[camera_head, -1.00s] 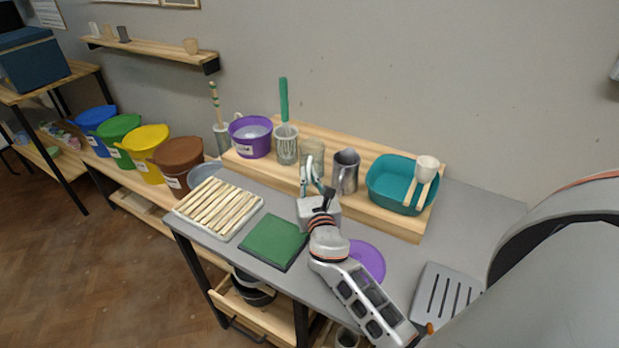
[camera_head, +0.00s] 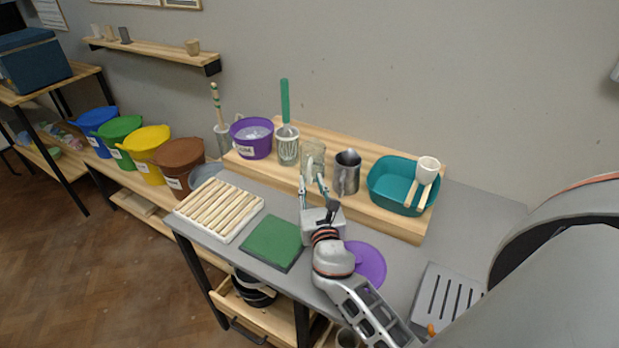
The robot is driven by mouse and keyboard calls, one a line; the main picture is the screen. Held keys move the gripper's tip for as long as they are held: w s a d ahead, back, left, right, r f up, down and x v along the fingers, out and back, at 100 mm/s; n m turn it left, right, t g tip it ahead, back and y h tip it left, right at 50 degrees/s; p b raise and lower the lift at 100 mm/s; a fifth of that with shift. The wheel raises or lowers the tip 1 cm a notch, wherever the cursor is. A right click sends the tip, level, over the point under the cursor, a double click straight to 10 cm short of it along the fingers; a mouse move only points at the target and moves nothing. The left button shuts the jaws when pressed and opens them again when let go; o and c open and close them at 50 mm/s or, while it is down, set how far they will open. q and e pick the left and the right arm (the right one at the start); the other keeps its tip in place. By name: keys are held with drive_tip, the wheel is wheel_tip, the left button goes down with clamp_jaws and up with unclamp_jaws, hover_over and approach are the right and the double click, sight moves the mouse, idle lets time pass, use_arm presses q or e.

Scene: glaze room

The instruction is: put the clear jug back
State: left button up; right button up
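The clear jug (camera_head: 313,152) stands upright on the wooden riser (camera_head: 400,223) at the back of the grey table, between a glass holding a green-handled whisk and a grey metal jug. My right gripper (camera_head: 312,185) is just in front of the jug and lower in the picture. Its two fingers are apart and point toward the jug, with nothing seen between them. The fingers overlap the jug's lower part in this view, so a small contact there cannot be ruled out. My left gripper is not in view.
The metal jug (camera_head: 347,173) and whisk glass (camera_head: 287,150) stand close on either side. A teal basin (camera_head: 388,190) and a purple bucket (camera_head: 250,147) also stand on the riser. A green mat (camera_head: 273,243), slatted rack (camera_head: 240,232) and purple disc (camera_head: 372,266) lie in front.

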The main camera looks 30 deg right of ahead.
drive_tip(key=v, duration=0.8)
drive_tip(key=shift+s+b, duration=0.25)
drive_tip(key=shift+b, duration=0.2)
drive_tip(key=shift+a, duration=0.15)
